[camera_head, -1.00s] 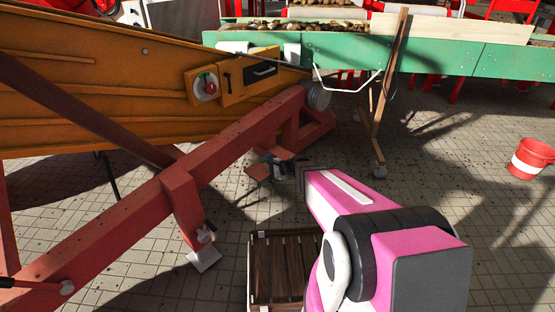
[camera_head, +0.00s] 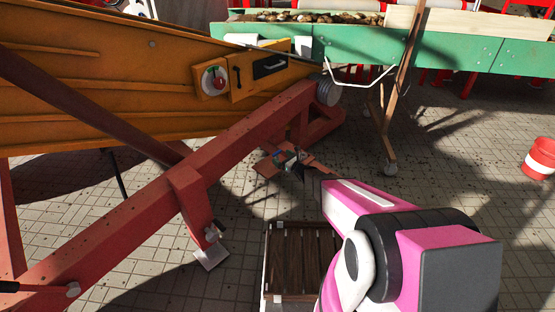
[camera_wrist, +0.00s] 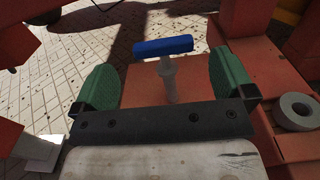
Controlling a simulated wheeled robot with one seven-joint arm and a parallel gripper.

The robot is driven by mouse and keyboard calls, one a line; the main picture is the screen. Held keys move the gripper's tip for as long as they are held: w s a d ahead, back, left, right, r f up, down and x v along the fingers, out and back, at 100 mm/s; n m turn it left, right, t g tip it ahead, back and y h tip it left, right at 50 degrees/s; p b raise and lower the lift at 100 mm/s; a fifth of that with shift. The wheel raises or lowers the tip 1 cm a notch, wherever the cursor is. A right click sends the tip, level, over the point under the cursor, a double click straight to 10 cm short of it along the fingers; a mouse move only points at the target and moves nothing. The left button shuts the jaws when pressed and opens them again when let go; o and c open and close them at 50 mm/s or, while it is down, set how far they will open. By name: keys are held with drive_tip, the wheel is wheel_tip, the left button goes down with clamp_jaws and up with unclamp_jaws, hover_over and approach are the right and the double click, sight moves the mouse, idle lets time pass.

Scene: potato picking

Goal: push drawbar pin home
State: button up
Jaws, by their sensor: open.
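The drawbar pin has a blue crossbar handle (camera_wrist: 163,46) on a grey shank (camera_wrist: 168,80). It stands on the red drawbar plate (camera_wrist: 135,88), with its shank meeting the plate; how deep it sits is unclear. My gripper (camera_wrist: 160,84) is open, with its green-padded fingers on either side of the shank and apart from it. The handle lies beyond the fingers in the wrist view. In the head view my gripper (camera_head: 288,160) is small and dark over the red plate (camera_head: 267,168), and the pin is hard to make out.
A red frame beam (camera_head: 150,215) runs diagonally to the left of my arm, with a support foot (camera_head: 211,257). A slatted wooden crate (camera_head: 302,225) stands on the paving below. A grey ring (camera_wrist: 295,110) lies on red metal at the right. A green conveyor (camera_head: 440,48) stands behind.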

sight(275, 153)
drive_tip(key=x, duration=0.6)
drive_tip(key=shift+w+f, duration=0.25)
drive_tip(key=shift+w, duration=0.05)
drive_tip(key=c, duration=1.1)
drive_tip(key=shift+r, duration=0.1)
